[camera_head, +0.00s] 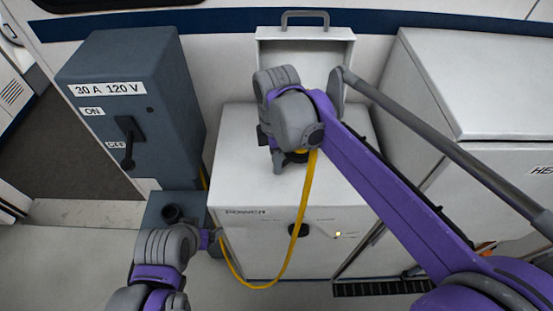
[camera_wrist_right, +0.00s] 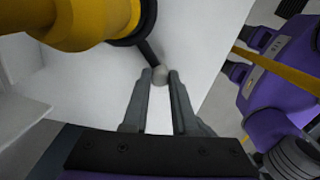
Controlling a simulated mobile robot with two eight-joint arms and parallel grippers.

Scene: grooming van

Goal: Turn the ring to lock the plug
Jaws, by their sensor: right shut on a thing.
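In the right wrist view, the large yellow plug (camera_wrist_right: 85,22) is at the upper left, with a dark ring (camera_wrist_right: 149,18) around its end. A dark lever sticks out from the ring and ends in a small grey knob (camera_wrist_right: 160,75). My right gripper (camera_wrist_right: 161,82) is shut on this knob, one finger on each side. In the head view, my right gripper (camera_head: 279,163) is above the white power cabinet (camera_head: 245,160), and the arm hides most of the plug and ring. My left gripper (camera_head: 212,240) is low at the left, apart from the plug; its fingers are unclear.
A yellow cable (camera_head: 303,210) hangs from the plug down the cabinet's front and loops left. A grey switch box (camera_head: 175,95) with a black lever stands at the left. An open white lid (camera_head: 320,60) rises behind. A white cabinet (camera_head: 490,80) stands close at the right.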

